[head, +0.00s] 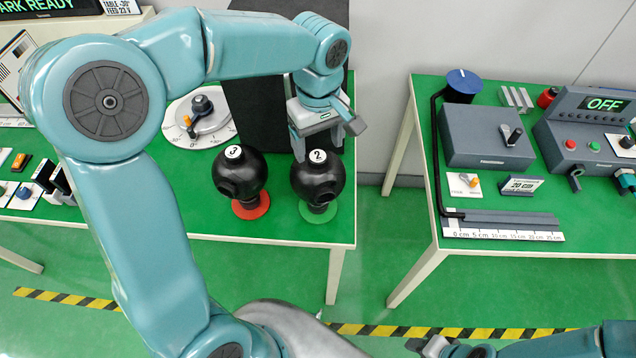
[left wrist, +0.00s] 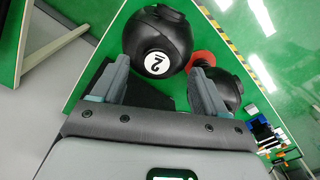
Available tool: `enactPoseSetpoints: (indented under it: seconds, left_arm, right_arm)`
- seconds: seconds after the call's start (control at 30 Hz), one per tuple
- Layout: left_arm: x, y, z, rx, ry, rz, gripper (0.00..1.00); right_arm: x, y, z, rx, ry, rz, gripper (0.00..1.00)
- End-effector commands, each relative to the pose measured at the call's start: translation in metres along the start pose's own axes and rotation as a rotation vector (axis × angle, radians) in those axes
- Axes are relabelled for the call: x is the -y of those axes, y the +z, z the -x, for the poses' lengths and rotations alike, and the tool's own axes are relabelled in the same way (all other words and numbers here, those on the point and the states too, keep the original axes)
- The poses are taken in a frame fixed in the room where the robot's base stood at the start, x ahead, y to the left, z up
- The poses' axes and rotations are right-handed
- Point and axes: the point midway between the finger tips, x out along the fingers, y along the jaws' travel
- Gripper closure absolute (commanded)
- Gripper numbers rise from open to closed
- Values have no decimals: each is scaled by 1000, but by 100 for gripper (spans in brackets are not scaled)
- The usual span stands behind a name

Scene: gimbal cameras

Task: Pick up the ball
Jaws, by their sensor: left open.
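A black ball marked 2 (head: 318,182) rests on a green disc (head: 318,211) near the table's right edge. A black ball marked 3 (head: 240,177) rests on a red disc (head: 251,208) to its left. My left gripper (head: 319,145) is open, pointing down just above and behind ball 2. In the left wrist view, ball 2 (left wrist: 158,38) shows just beyond and between the open fingertips (left wrist: 158,78), with no clear grip on it; ball 3 (left wrist: 226,90) lies partly behind the right finger. My right gripper (head: 440,346) is only partly visible at the bottom edge.
The green table (head: 290,228) also holds a round dial (head: 199,118) and a dark upright panel (head: 258,85) behind the balls. A second green table (head: 422,130) with control boxes stands to the right, across a gap of open floor.

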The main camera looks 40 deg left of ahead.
Motion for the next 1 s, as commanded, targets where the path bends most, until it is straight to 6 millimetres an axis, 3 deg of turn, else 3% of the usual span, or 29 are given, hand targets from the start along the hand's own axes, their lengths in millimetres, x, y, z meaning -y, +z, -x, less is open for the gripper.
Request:
enactPoseSetpoints:
  seconds: [0.23,0.5,0.57,0.73,1.0]
  left_arm:
    - [-2,-2,-37,1,-4,0,26]
    - [-2,-3,-41,0,-1,0,26]
    - [-2,-3,-41,0,-1,0,43]
    - [-2,-2,-41,1,-2,0,98]
    - [-2,-2,-41,1,-2,0,100]
  right_arm:
    - [2,0,6,0,0,0,57]
    - [2,0,5,0,0,0,57]
    - [2,0,5,0,0,0,57]
    - [2,0,5,0,0,0,57]
    - [2,0,5,0,0,0,57]
